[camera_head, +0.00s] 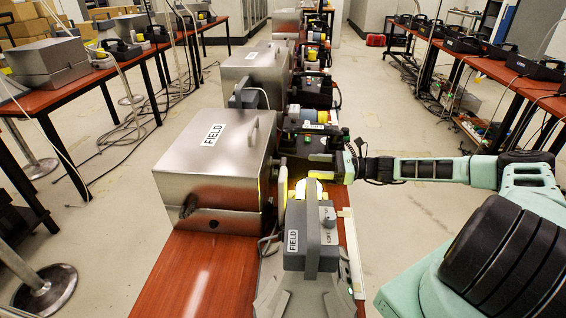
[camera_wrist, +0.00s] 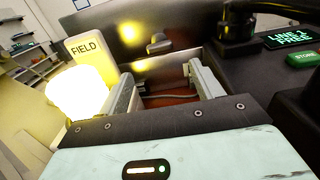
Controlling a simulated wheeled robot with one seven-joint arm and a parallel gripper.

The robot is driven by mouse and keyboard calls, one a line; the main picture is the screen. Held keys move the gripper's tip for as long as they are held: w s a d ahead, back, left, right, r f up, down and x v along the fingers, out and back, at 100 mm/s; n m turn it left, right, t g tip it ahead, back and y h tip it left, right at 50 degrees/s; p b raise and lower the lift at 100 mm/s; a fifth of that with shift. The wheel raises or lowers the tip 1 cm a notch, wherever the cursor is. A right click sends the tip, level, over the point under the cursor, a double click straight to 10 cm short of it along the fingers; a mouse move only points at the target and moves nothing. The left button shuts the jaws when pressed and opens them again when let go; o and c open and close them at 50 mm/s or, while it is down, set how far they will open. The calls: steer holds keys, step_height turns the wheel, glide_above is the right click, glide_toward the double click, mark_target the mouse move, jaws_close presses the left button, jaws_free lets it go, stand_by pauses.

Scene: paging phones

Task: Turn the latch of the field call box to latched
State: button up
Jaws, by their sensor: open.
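The nearest metal field call box (camera_head: 205,185) has a FIELD label and a handle on its lid. In the wrist view its metal side wall (camera_wrist: 120,32) fills the upper middle. A small grey turning piece (camera_wrist: 158,43), apparently the latch, sticks out of that wall, lying roughly sideways. My gripper (camera_wrist: 161,76) is open, with its two fingers apart and nothing seen between them. The latch shows beyond the fingertips, apart from them. In the head view my gripper (camera_head: 292,168) is at the box's right side, where I cannot make out the latch.
A grey FIELD handset unit (camera_head: 311,236) stands in front of my gripper. A glowing lamp (camera_wrist: 77,92) is close to the left finger. A dark console with a green display (camera_wrist: 292,38) is at the right. More boxes line the bench behind.

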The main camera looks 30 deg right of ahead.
mark_target(284, 164)
steer(key=p+x, duration=0.1)
steer(key=x, duration=0.9)
steer(key=shift+w+a, duration=0.15)
steer(key=shift+a, duration=0.05)
steer(key=c, duration=1)
